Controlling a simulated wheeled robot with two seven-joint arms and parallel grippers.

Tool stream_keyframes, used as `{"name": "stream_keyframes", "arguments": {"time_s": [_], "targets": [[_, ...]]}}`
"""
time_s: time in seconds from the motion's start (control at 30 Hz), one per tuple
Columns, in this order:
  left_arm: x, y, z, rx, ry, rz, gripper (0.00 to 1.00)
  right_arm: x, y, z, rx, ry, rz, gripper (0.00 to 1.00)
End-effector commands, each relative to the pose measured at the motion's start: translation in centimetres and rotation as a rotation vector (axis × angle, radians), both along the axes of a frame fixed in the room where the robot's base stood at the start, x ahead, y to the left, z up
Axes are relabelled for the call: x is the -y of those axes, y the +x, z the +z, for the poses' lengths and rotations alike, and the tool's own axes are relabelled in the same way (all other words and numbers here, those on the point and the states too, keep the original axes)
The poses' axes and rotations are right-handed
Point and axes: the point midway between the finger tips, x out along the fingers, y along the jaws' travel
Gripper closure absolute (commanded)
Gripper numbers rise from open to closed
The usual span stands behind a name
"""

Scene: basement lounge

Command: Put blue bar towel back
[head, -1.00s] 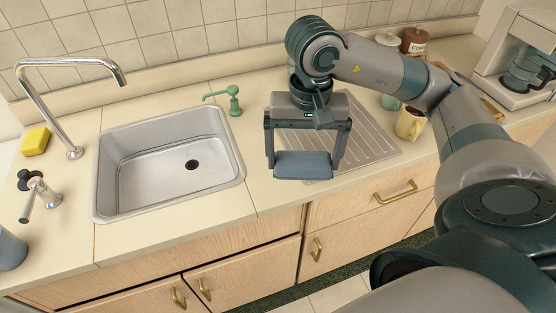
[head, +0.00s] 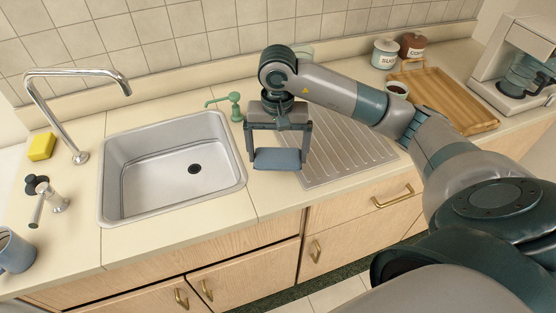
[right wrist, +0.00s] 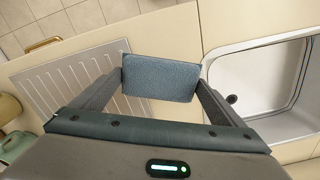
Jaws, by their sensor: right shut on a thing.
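The blue bar towel (head: 277,159) is a small folded blue block. My right gripper (head: 278,155) is shut on it, with one finger at each end. In the right wrist view the towel (right wrist: 160,77) lies between the two fingertips. The gripper and towel are over the counter between the sink (head: 172,168) and the ribbed drainboard (head: 345,160); I cannot tell the exact height above the counter. My left gripper is not in view.
A green soap dispenser (head: 235,106) stands behind the sink, close to my right gripper. The faucet (head: 80,115), yellow sponge (head: 41,147) and blue mug (head: 14,252) are at left. A wooden tray (head: 445,95), canisters (head: 385,55) and coffee maker (head: 522,70) are at right.

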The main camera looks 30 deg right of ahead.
Motion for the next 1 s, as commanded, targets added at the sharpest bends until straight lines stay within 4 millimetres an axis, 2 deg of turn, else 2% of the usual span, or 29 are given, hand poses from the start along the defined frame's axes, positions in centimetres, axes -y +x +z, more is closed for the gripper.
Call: {"name": "stream_keyframes", "arguments": {"time_s": [0.23, 0.57, 1.0], "targets": [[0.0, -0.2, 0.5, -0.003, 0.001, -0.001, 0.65, 0.0, -0.1, -0.6, -0.004, 0.0, -0.001, 0.28], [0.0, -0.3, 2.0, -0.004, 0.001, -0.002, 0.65, 0.0, -0.1, -3.7, -0.001, -0.001, -0.001, 0.28], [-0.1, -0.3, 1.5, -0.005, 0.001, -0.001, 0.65, 0.0, 0.0, -4.3, 0.001, -0.001, 0.0, 0.28]]}}
